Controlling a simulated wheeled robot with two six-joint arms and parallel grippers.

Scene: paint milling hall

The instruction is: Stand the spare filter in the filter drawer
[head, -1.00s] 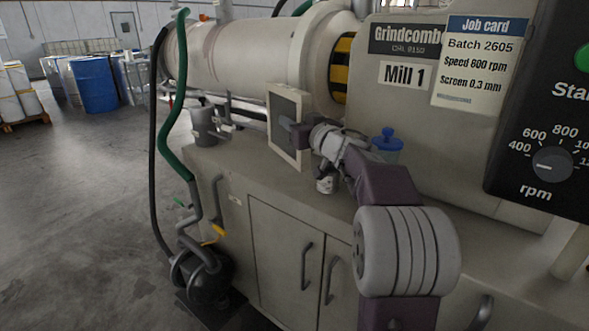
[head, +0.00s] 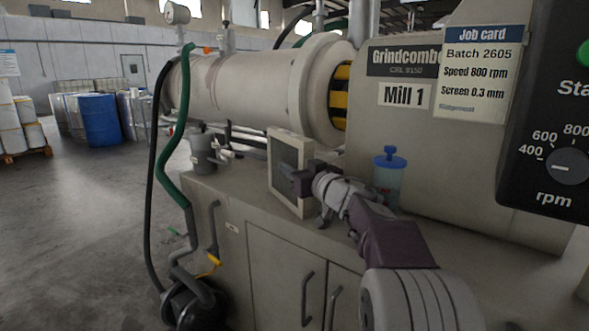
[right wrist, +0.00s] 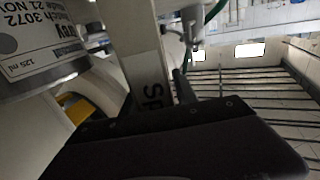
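The spare filter (head: 273,165), a flat panel with a pale frame and dark mesh, is upright over the front part of the bench top. My right gripper (head: 300,182) is shut on its right side. I cannot tell whether its lower edge touches the bench. In the right wrist view, the frame (right wrist: 146,55) shows a label starting "Sp", partly hidden by the dark gripper (right wrist: 165,128). I cannot make out an open filter drawer. My left gripper is not in view.
A clear cup with a blue lid (head: 389,180) stands behind my right arm. A labelled jar (right wrist: 40,35) is close in the wrist view. A grey pot (head: 204,152) stands at the bench's left end. The mill barrel (head: 250,85) lies behind; hoses (head: 186,110) hang left.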

